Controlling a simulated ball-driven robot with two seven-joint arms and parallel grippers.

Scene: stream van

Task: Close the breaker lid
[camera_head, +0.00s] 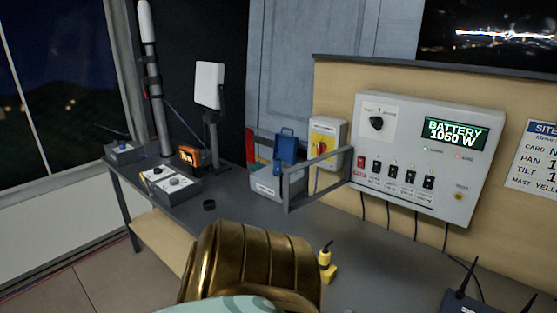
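The breaker panel (420,112) is a light grey box on the wooden wall at the right. Its lit display reads "BATTERY 1050 W". A row of breaker switches (402,173) shows uncovered along its lower left. The breaker lid (288,190) looks like a grey frame with a see-through middle. It stands open, swung out from the panel's left side toward me. A bronze ribbed part, which looks like my own arm, fills the bottom centre. Neither gripper's fingers show.
A grey bin with blue and red items (270,187) stands behind the lid. A red-and-yellow switch box (324,148) hangs left of the panel. A yellow object (326,265) and a black router (466,290) stand on the dark bench (375,265). Bench space below the panel is mostly clear.

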